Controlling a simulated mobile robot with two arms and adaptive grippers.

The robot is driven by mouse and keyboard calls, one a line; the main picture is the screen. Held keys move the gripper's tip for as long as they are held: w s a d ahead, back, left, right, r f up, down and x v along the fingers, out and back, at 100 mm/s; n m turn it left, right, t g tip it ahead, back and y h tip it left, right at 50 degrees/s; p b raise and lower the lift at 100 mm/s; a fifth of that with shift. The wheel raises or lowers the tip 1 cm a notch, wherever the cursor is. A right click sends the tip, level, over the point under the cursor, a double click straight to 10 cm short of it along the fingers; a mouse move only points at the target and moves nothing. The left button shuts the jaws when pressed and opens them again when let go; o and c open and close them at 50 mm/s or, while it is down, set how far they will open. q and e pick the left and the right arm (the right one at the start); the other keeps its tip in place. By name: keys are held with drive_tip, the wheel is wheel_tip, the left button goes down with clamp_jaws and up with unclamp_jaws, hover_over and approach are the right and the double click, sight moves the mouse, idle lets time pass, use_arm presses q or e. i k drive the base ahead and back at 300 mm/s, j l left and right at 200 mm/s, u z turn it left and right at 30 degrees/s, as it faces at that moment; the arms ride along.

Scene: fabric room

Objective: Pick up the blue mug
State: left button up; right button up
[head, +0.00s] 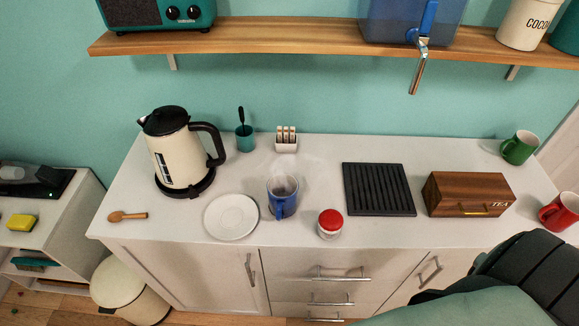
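The blue mug (283,205) stands upright on the white countertop (300,228), near its front edge and left of the middle. Its handle faces toward me, and faint pale steam seems to hang above its rim. A white plate (231,217) lies just left of it, and a jar with a red lid (330,224) stands to its right.
A cream kettle (175,150) stands at left, a wooden spoon (128,216) before it. A black ribbed tray (378,190), wooden tea box (468,195), green mug (519,147) and red mug (560,211) are right. A wooden shelf (280,37) hangs above.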

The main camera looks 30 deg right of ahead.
sight(282, 202)
drive_tip(key=z, duration=0.75)
